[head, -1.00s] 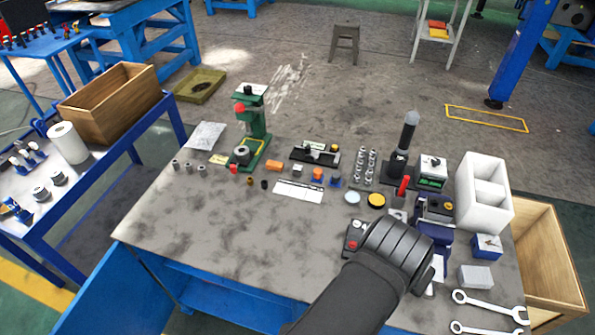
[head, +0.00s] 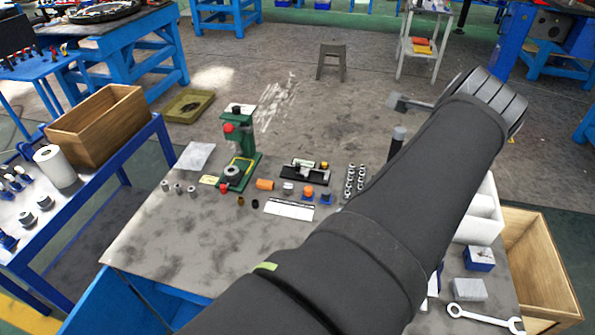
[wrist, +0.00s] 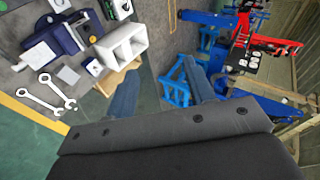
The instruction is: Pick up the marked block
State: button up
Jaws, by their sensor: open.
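Several small blocks lie on the workbench (head: 150,238), and I cannot tell which one bears the mark. An orange block (head: 265,184) and smaller orange and blue pieces (head: 326,198) lie near the middle. My gripper (head: 397,102) is open and raised beyond the bench's far side, apart from all blocks. My arm hides part of the bench's right side.
A green press (head: 240,155) stands at the back of the bench. A white divided container (head: 486,215) and a wooden crate (head: 540,265) are at the right. A wrench (head: 482,318) lies near the front right. The bench's left front is clear.

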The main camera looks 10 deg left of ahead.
jog(key=w+d+r+m+t, duration=0.2)
jog(key=w+r+m, duration=0.3)
jog(key=w+r, duration=0.25)
jog(key=w+d+r+m+t, duration=0.25)
jog(key=w+r+m, duration=0.25)
jog(key=w+r, duration=0.3)
jog(key=w+a+f+n+g+y, duration=0.1)
jog(key=w+a+f+g+y, duration=0.25)
jog(key=w+a+f, duration=0.55)
jog(key=n+g, duration=0.9)
jog(key=g, duration=0.3)
send_over(288, 185)
notch_tip(288, 185, down, 38)
jog(key=r, duration=0.1)
jog(key=shift+h, duration=0.35)
jog(key=f, duration=1.3)
jog(key=shift+s+a, duration=0.4)
jog(key=shift+w+d+f, duration=0.1)
jog(key=shift+d+f, duration=0.05)
jog(key=shift+f, duration=0.8)
jog(key=shift+w+d+f, duration=0.1)
jog(key=shift+d+f, duration=0.05)
jog(key=shift+f, duration=0.75)
jog(key=shift+w+d+f, duration=0.1)
jog(key=shift+d+f, duration=0.05)
jog(key=shift+f, duration=0.8)
grip_shut()
